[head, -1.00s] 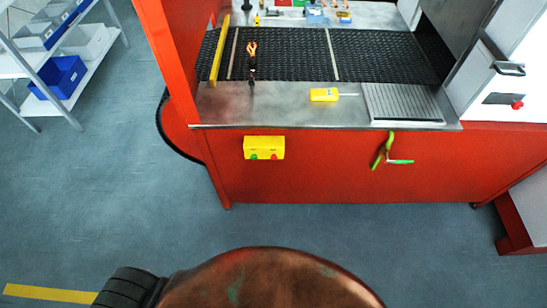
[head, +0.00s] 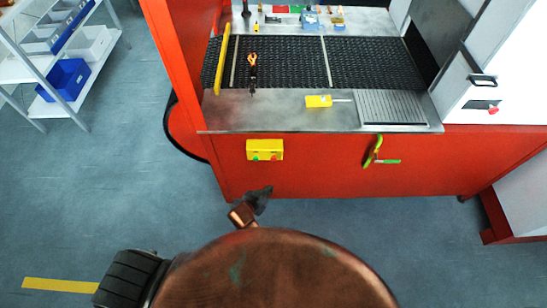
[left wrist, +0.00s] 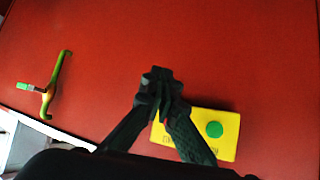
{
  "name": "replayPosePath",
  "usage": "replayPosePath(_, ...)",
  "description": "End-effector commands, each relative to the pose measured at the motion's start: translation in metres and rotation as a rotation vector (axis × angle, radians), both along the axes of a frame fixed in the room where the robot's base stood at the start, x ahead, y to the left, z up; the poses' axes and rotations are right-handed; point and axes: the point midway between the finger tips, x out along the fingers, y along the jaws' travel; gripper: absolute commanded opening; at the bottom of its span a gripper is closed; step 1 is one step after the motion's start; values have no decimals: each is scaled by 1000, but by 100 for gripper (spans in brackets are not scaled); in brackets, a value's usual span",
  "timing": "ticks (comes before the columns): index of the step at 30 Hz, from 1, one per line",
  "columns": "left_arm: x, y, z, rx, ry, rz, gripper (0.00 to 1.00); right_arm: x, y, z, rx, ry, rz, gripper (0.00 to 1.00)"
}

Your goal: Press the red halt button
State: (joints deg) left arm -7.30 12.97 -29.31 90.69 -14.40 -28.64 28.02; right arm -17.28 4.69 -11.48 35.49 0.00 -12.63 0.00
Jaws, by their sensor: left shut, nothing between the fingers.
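A yellow control box (head: 264,146) is mounted on the red front panel of the machine. It carries a green button (head: 255,157) on its left and a red button (head: 274,157) on its right. My left gripper (head: 264,191) is below the box and apart from it in the head view. In the left wrist view the left gripper (left wrist: 158,75) is shut and empty, with its fingers in front of the yellow box (left wrist: 228,118). The green button (left wrist: 214,129) shows there; the red button is hidden behind the fingers. My right gripper is not in view.
A red knob (head: 493,111) sits on the white cabinet. Above are the metal ledge (head: 275,118), a yellow device (head: 318,101) and the black mesh belt (head: 290,62).

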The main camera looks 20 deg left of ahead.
Motion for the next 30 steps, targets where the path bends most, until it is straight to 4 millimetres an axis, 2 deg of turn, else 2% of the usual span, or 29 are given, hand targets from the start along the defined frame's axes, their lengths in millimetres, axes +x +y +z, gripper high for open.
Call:
replayPosePath(1, 4, -6, 17, -7, -17, -5, 0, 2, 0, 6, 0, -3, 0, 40)
replayPosePath(3, 8, -11, 30, -17, -32, -7, 0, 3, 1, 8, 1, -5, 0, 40)
replayPosePath(6, 11, -14, 40, -23, -43, -9, 0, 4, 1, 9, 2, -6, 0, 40)
replayPosePath(20, 15, -14, 40, -23, -46, -10, 0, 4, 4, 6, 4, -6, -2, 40)
replayPosePath(30, 54, -2, 38, -21, -47, -10, 0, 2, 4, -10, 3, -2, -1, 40)
